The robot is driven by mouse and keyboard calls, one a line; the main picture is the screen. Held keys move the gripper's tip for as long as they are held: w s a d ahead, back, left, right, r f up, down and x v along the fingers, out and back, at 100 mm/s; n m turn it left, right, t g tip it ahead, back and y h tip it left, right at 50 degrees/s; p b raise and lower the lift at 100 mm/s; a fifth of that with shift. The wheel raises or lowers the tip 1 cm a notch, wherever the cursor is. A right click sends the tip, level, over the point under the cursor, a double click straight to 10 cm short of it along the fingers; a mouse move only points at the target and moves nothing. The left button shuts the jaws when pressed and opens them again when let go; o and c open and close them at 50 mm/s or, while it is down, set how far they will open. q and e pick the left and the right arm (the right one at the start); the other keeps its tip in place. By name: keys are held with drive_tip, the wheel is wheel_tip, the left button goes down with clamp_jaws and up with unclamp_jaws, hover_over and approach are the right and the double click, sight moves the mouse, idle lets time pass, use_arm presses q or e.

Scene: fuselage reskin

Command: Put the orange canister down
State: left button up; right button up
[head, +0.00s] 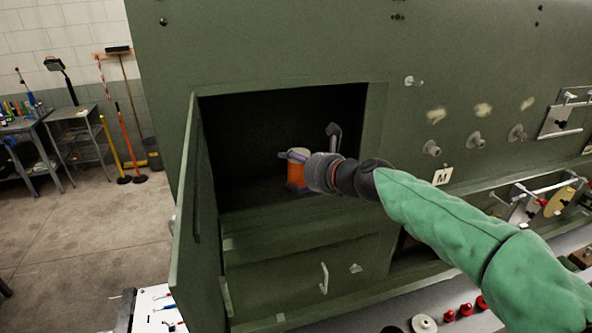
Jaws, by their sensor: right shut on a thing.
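The orange canister (297,178) is inside the dark open compartment (238,140) of the green fuselage panel. It has a pale top and looks upright. My right gripper (292,157) reaches into the compartment from the right and is shut on the canister near its top. The gripper and wrist cover part of the canister. Whether its base touches the compartment floor I cannot tell. My left gripper is not in view.
The compartment's door (190,215) stands open on the left. Several knobs stick out of the panel right of the opening, near an "M" label (442,176). A drawer-like front with a handle (324,277) lies below. A white tool board (157,308) is at lower left.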

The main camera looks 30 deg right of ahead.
drive_tip(key=shift+f, duration=0.15)
drive_tip(key=o, duration=1.6)
drive_tip(key=shift+s+r, duration=0.2)
drive_tip(key=shift+r, duration=0.1)
drive_tip(key=v, duration=1.1)
drive_tip(key=shift+s+d+b, duration=0.1)
drive_tip(key=shift+s+b, duration=0.2)
drive_tip(key=shift+b, duration=0.05)
